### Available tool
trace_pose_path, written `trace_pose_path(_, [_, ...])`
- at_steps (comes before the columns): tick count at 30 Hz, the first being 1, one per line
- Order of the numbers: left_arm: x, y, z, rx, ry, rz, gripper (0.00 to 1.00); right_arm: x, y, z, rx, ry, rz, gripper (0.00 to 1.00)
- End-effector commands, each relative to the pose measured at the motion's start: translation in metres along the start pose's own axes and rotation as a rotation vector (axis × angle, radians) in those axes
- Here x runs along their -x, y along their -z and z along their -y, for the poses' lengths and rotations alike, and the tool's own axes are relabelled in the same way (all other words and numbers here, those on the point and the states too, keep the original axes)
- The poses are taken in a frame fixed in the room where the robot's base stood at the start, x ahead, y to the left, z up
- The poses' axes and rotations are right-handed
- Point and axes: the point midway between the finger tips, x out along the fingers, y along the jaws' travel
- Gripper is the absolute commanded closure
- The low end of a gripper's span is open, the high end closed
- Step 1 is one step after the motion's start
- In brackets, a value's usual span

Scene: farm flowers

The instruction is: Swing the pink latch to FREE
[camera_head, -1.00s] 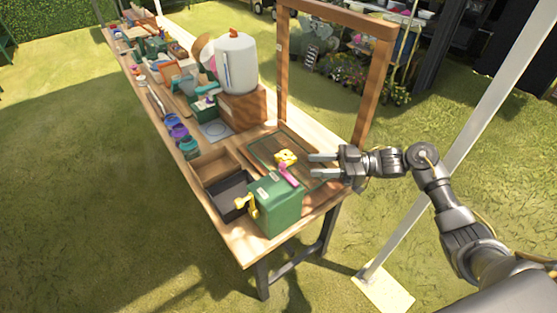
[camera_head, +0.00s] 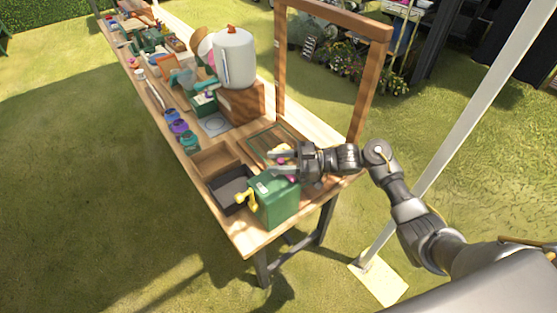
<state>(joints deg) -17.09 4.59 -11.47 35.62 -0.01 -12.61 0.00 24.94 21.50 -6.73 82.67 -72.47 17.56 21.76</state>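The green box (camera_head: 276,202) stands at the near end of the bench, with a yellow handle (camera_head: 244,197) on its left side. The pink latch (camera_head: 292,179) is on top of the box toward its back, mostly hidden by my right gripper. Its yellow end (camera_head: 281,148) shows just behind the fingers. My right gripper (camera_head: 271,162) reaches in from the right over the back of the box, its two fingers apart and pointing left. A bit of pink shows between the fingers; I cannot tell whether they touch the latch. My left gripper is not in view.
A dark tray (camera_head: 229,186) and a wooden tray (camera_head: 215,160) lie left of the box. A wooden frame (camera_head: 369,85) rises behind it. A white canister (camera_head: 234,58) sits on a wooden block (camera_head: 244,103). Small jars line the bench's left edge.

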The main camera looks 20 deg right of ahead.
Motion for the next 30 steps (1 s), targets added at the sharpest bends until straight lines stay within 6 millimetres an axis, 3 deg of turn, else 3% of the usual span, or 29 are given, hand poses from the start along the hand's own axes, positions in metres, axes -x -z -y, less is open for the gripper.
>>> trace_pose_path(2, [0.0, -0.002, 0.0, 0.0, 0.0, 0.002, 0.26, 0.0, 0.0, 0.0, 0.0, 0.0, 0.0, 0.62])
trace_pose_path(11, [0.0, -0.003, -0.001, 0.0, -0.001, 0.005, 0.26, 0.0, 0.0, 0.0, -0.001, 0.001, 0.0, 1.0])
trace_pose_path(14, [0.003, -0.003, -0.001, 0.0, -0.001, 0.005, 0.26, 0.001, 0.001, 0.001, -0.002, -0.006, 0.001, 1.0])
trace_pose_path(21, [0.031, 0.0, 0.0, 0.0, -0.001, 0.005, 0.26, 0.006, 0.003, -0.003, -0.005, -0.146, 0.002, 1.0])
trace_pose_path(30, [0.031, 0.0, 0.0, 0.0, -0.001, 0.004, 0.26, 0.008, -0.001, -0.006, -0.002, -0.183, 0.002, 1.0])
